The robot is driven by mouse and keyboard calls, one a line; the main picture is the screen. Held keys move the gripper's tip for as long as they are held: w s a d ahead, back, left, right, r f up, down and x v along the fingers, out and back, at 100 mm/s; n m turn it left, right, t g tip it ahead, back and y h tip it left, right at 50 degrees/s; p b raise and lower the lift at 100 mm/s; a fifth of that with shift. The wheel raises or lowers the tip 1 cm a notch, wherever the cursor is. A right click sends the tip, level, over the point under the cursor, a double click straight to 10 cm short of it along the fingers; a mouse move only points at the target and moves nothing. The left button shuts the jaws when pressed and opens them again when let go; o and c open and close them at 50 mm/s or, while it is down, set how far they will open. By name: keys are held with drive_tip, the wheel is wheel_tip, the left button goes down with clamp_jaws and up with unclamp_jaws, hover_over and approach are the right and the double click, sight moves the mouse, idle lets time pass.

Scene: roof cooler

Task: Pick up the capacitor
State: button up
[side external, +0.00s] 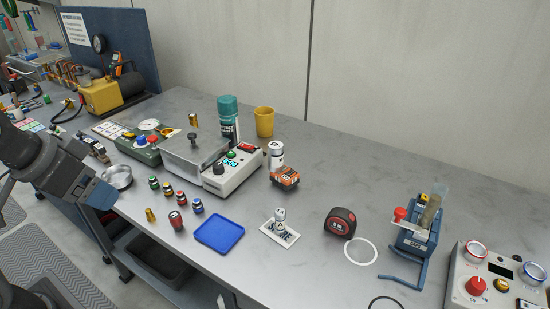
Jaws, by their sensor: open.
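The capacitor is hard to name for sure at this size. A small silver-white can (280,214) stands upright on a printed white card (288,233) in the front middle of the bench. A taller white cylinder with a dark band (276,156) stands farther back, behind an orange-and-black box (286,180). Either could be the capacitor. My gripper (100,193) is at the left, over the bench's front edge, far from both. It is open, and I see nothing held in it. Its fingertips are small and hard to make out.
A blue tray (219,247) lies left of the card; a tape measure (340,222) and white ring (361,252) lie right. Small coloured-band cylinders (168,190), a metal bowl (117,177) and a grey instrument (215,168) stand left. The right back is clear.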

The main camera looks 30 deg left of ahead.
drive_tip(key=shift+o, duration=0.3)
drive_tip(key=w+d+r, duration=0.1)
drive_tip(key=w+r, duration=0.3)
drive_tip(key=w, duration=0.8)
drive_tip(key=n+y, duration=0.1)
drive_tip(key=n, duration=0.1)
approach(274, 147)
drive_tip(key=shift+t, duration=0.4)
drive_tip(key=x, duration=0.4)
drive_tip(key=s+x, duration=0.1)
drive_tip(key=x, duration=0.1)
drive_tip(key=shift+w+f, duration=0.15)
drive_tip(key=shift+f, duration=0.3)
drive_tip(key=shift+x, duration=2.95)
drive_tip(key=shift+w+r, duration=0.1)
drive_tip(key=c, duration=1.1)
